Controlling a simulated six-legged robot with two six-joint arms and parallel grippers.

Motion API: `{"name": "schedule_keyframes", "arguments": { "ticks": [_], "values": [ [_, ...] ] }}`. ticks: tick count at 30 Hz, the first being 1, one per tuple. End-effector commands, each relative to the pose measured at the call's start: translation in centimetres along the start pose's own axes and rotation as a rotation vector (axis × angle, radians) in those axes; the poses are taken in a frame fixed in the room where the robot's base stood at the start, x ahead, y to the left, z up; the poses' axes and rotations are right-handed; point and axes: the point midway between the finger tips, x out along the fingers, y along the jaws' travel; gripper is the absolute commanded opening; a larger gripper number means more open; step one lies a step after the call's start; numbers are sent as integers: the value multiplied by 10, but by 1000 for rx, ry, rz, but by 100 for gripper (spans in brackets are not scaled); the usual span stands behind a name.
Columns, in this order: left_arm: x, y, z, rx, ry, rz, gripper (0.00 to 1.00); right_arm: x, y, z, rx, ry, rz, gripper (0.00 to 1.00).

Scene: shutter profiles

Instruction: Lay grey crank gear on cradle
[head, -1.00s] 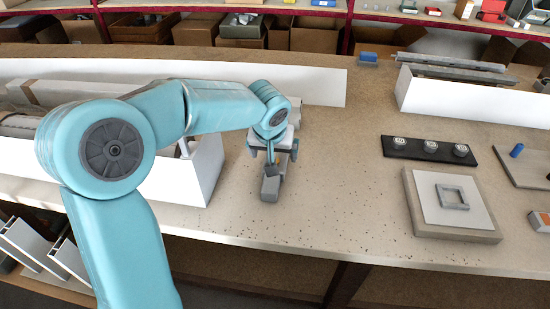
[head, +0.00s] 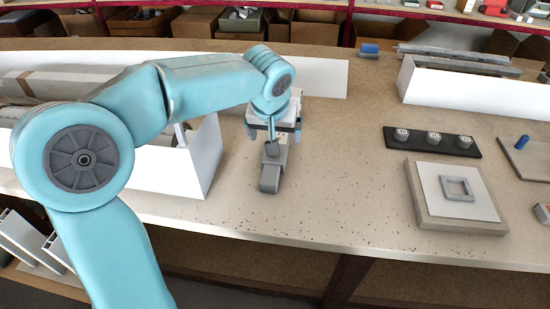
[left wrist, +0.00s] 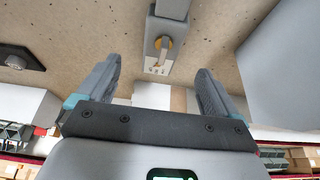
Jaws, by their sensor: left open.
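The grey crank gear (head: 270,176) appears to be the blocky grey piece standing on the beige worktop, just in front of my left gripper (head: 272,132). In the left wrist view the same grey piece (left wrist: 168,12) shows an orange round part and a pale lower end, beyond the gap between the fingers. My left gripper (left wrist: 157,84) is open, with nothing between its fingers. The likely cradle is the small grey square frame (head: 468,196) on a white sheet over a board at the right; I cannot be sure. My right gripper is not in view.
A white open box (head: 202,172) with long profiles stands close left of the gripper. Another white box (head: 455,88) stands at the back right. A black strip (head: 462,150) with several round knobs lies behind the board. The worktop between gripper and board is clear.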

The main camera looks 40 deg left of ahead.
Motion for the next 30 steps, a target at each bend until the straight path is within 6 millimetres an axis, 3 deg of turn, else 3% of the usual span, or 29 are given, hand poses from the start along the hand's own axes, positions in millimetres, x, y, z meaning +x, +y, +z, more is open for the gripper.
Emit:
{"name": "schedule_keyframes", "arguments": {
  "ticks": [3,10,18,26,27,30],
  "values": [
    [22,-1,0,0,-1,-2,94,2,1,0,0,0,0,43],
    [40,-1,-1,0,-2,-2,94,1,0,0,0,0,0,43],
    [80,-4,-6,1,-1,-1,94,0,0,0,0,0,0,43],
    [85,-4,-6,0,1,1,94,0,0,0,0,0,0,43],
    [85,-4,-6,0,1,1,90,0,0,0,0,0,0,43],
    [85,-4,-6,0,1,1,58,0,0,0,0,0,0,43]
  ]
}}
